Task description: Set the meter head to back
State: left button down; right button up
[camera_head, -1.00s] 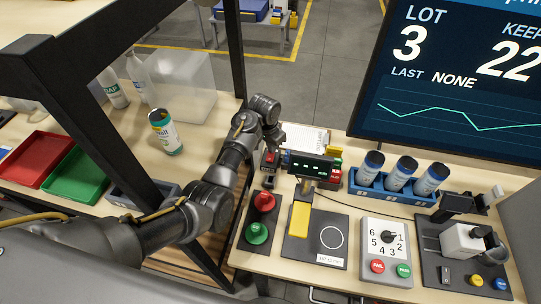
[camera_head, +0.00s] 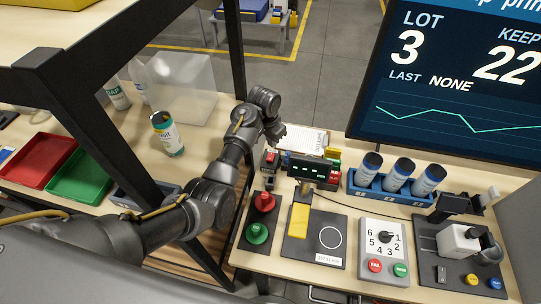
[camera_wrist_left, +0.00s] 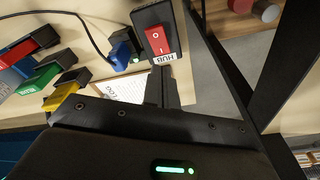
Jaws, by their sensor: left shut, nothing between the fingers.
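The meter head (camera_head: 313,168) is a dark box with green digits on a short post. It stands behind the yellow block (camera_head: 299,220) and its lit face shows in the head view. My left gripper (camera_head: 277,138) is behind and left of it, pointing down to the bench. In the left wrist view the fingers (camera_wrist_left: 162,87) are shut and empty, beside a black hub box with a red switch (camera_wrist_left: 157,40). I cannot tell whether the gripper touches the meter head. My right gripper is not in view.
A blue rack (camera_head: 391,192) with three cans stands right of the meter head. A dial panel (camera_head: 384,260), red and green buttons (camera_head: 263,202) and a clipboard (camera_head: 306,138) are close by.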

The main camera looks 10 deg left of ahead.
aim_at(458, 242)
jog(key=k, duration=1.5)
